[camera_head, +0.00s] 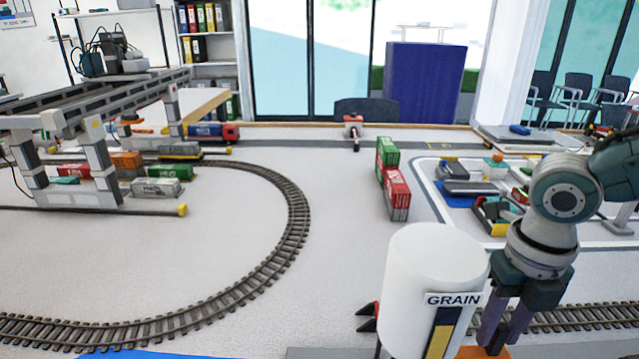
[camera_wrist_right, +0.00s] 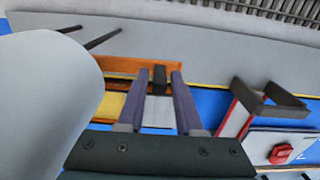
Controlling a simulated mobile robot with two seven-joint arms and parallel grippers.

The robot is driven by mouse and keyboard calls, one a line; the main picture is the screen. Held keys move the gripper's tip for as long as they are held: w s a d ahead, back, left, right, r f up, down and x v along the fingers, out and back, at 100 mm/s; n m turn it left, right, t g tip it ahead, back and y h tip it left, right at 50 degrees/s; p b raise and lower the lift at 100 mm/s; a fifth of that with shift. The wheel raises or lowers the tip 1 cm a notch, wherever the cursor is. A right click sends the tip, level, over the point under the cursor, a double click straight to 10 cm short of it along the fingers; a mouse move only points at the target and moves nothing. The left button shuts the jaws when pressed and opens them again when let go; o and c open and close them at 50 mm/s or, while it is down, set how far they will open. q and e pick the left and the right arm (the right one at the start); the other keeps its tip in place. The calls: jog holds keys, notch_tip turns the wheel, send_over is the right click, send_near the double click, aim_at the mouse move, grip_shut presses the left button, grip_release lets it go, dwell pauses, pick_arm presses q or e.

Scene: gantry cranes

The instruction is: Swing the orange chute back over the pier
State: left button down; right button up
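A white silo (camera_head: 425,270) labelled GRAIN stands at the front, right of centre. The orange chute (camera_head: 482,352) shows only in part at the bottom edge, right of the silo. In the right wrist view the orange chute (camera_wrist_right: 125,66) lies crosswise beyond my fingers, with a dark upright knob (camera_wrist_right: 160,80) by it. My right gripper (camera_head: 503,335) points down at the chute. In the wrist view its fingers (camera_wrist_right: 160,74) are apart, one on each side of the knob, with narrow gaps visible. My left gripper is not in view. I cannot tell which surface is the pier.
Dark prongs (camera_head: 367,318) stick out left of the silo. A red and dark frame (camera_wrist_right: 262,103) stands right of my fingers in the wrist view. Railway track (camera_head: 285,240) curves across the table. Red and green containers (camera_head: 397,195) stand behind the silo. A gantry crane (camera_head: 100,110) is at left.

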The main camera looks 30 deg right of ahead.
jog(key=shift+o, duration=1)
notch_tip(320, 180, up, 10)
jog(key=shift+p, duration=0.7)
